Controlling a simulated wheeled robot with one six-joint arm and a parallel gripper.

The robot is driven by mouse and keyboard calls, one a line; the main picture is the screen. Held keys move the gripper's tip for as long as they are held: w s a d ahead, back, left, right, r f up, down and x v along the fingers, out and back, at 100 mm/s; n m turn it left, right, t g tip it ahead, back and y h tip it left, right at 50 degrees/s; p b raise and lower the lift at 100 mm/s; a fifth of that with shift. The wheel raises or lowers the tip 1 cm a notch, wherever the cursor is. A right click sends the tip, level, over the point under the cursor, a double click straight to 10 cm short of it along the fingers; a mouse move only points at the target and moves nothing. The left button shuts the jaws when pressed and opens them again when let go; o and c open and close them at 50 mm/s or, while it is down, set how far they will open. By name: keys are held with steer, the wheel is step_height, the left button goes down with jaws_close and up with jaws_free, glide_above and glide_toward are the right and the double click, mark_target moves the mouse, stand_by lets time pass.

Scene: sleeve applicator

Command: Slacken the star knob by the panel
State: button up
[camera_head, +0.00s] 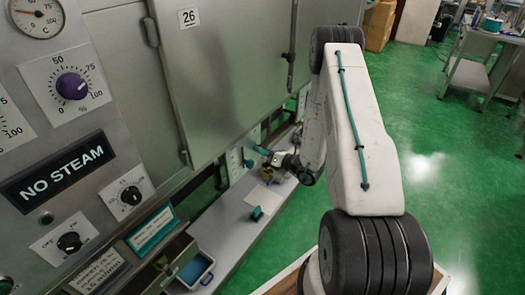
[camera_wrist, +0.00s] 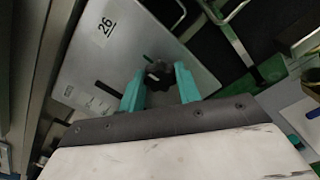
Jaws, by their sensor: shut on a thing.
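The star knob (camera_wrist: 159,76) is dark and lobed. In the wrist view it sits between the two teal fingers of my gripper (camera_wrist: 160,70), which is shut on it. Behind it is a pale grey panel (camera_wrist: 110,55) bearing the label 26. In the head view my gripper (camera_head: 270,156) is at the far end of my arm, low beside the machine front. The knob cannot be made out there.
The machine front at left carries a purple dial (camera_head: 72,86), black knobs and a NO STEAM sign (camera_head: 60,172). A grey ledge (camera_head: 225,225) runs below, with a blue-lined tray (camera_head: 194,270). Green floor is open at right, with a workbench (camera_head: 485,60) beyond.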

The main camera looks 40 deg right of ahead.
steer(key=n, duration=3.5)
steer(key=shift+s, duration=0.1)
steer(key=shift+f, duration=0.1)
stand_by(0.4)
steer(key=o, duration=1)
steer(key=shift+d, duration=0.15)
